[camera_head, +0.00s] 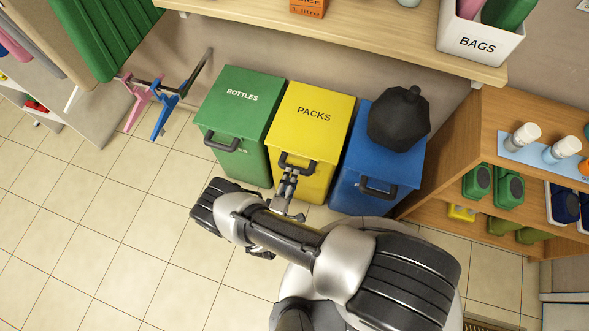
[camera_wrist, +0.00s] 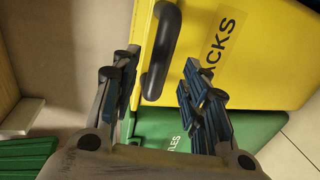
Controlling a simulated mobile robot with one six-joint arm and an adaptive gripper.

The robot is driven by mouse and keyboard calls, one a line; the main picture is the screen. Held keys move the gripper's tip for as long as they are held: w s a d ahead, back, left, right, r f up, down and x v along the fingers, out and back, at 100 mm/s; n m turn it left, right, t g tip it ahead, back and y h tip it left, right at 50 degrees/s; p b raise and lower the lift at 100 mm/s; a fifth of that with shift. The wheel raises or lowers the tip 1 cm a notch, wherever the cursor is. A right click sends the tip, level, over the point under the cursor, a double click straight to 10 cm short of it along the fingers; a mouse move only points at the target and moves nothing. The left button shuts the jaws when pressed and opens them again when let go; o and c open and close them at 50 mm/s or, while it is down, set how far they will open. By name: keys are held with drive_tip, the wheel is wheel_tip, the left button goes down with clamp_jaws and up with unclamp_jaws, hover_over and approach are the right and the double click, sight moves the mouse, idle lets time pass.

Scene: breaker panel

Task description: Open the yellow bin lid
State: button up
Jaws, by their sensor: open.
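The yellow bin marked PACKS (camera_head: 314,112) stands between a green and a blue bin, its lid down. It has a dark handle (camera_head: 311,166) on its front edge. My gripper (camera_head: 289,176) is open at that front edge, by the handle. In the wrist view, the yellow bin (camera_wrist: 232,50) fills the upper right. Its dark handle (camera_wrist: 162,50) shows between the open fingers of my gripper (camera_wrist: 158,68), nearer the left finger. I cannot tell whether a finger touches it. My gripper hides part of the bin's front in the head view.
The green BOTTLES bin (camera_head: 241,97) is at left, tight beside the yellow one. The blue bin (camera_head: 377,165) at right carries a black faceted object (camera_head: 399,119) on its lid. A wooden shelf (camera_head: 350,32) overhangs behind the bins. Tiled floor at left is clear.

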drive_tip(key=shift+b+x, duration=0.45)
drive_tip(key=shift+x, duration=2.15)
drive_tip(key=shift+c, duration=0.2)
clamp_jaws()
